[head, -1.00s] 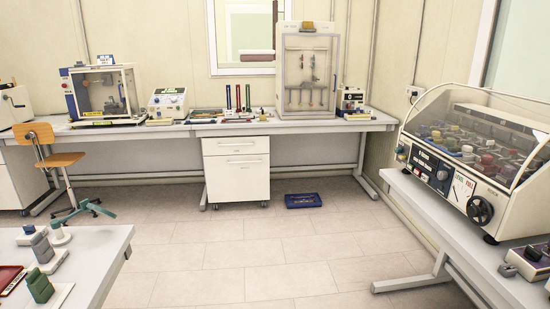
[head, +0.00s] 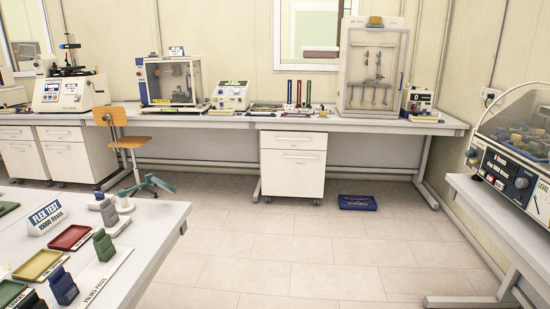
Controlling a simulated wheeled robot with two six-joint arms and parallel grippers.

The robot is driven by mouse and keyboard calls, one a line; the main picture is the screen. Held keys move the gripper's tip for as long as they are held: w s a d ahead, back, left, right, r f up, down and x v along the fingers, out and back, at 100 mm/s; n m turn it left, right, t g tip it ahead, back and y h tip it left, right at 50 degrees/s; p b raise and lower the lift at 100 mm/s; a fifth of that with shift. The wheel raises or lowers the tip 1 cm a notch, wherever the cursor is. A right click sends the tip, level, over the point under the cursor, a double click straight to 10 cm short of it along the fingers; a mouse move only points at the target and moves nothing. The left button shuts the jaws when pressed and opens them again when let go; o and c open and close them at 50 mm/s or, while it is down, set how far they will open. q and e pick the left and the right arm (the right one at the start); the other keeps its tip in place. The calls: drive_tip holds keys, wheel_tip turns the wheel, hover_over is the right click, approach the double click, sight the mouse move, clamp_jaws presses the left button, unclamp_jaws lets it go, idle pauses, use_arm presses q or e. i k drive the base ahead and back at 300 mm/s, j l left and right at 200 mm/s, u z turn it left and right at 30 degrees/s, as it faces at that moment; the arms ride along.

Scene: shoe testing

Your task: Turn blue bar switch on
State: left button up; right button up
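I cannot make out a blue bar switch in the head view. Lab machines that may carry switches stand on the benches: a clear-fronted box with blue parts (head: 172,82), a cream control unit with a dial (head: 231,96), a tall glass-fronted cabinet (head: 371,70), and a small box unit (head: 417,98). A machine with a clear curved cover (head: 513,150) is cut off at the right edge. Another machine (head: 70,92) stands at the far left. Their controls are too small to tell. Neither of my grippers is in view.
A near table (head: 150,235) at lower left holds trays, small blocks and a "FLEX TEST" sign (head: 47,215). A wooden chair (head: 130,130) stands by the back bench (head: 340,125). A blue tray (head: 357,202) lies on the floor. The tiled floor (head: 300,255) in the middle is clear.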

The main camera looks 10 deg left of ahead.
sight(99, 196)
drive_tip(key=u, duration=1.55)
